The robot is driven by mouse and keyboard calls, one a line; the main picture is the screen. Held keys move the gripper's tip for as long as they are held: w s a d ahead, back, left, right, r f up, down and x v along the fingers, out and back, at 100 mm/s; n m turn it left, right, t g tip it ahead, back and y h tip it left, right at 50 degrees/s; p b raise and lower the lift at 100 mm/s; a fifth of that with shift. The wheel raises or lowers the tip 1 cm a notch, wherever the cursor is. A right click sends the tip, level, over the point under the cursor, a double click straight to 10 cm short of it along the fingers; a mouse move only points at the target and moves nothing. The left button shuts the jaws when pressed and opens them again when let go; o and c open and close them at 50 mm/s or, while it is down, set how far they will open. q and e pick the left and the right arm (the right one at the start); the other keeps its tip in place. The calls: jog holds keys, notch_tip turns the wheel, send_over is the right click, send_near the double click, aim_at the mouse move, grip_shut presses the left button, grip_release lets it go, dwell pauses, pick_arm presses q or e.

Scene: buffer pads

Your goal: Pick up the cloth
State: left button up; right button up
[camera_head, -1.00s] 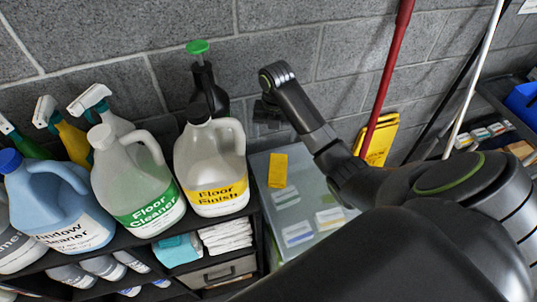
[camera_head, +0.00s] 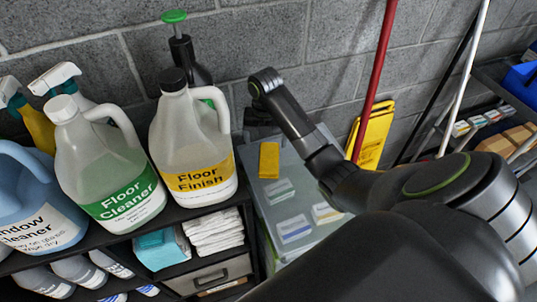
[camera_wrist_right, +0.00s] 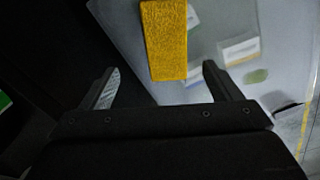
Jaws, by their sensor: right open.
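A yellow, rough-textured rectangular cloth (camera_head: 269,160) lies flat on the grey translucent lid of a bin (camera_head: 262,200). In the right wrist view the cloth (camera_wrist_right: 164,40) shows at the top centre, beyond the fingertips and roughly between their lines. My right gripper (camera_head: 258,122) hangs near the wall, at the back edge of the lid, dark and partly hidden by its own arm. In the wrist view my right gripper (camera_wrist_right: 160,74) is open, with nothing between its fingers. My left gripper is not in view.
Jugs of Floor Cleaner (camera_head: 108,165) and Floor Finish (camera_head: 192,145) stand on the shelf at left, with a green-topped pump sprayer (camera_head: 185,55) behind. White folded cloths (camera_head: 214,230) lie below. A red pole (camera_head: 375,80) and yellow folded sign (camera_head: 372,132) stand behind my arm.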

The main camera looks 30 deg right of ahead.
aim_at(269, 156)
notch_tip(269, 156, down, 3)
jog(key=shift+r+b, duration=0.1)
jog(key=shift+b, duration=0.95)
jog(key=f+b, duration=0.1)
jog(key=d+f+b, duration=0.1)
jog(key=f+b, duration=0.1)
jog(key=shift+w+d+f, duration=0.1)
jog(key=shift+f, duration=1)
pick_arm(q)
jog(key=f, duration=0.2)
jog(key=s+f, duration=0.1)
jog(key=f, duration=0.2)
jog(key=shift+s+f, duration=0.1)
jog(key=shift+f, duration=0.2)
pick_arm(e)
jog(key=shift+c, duration=0.4)
jog(key=c, duration=1.1)
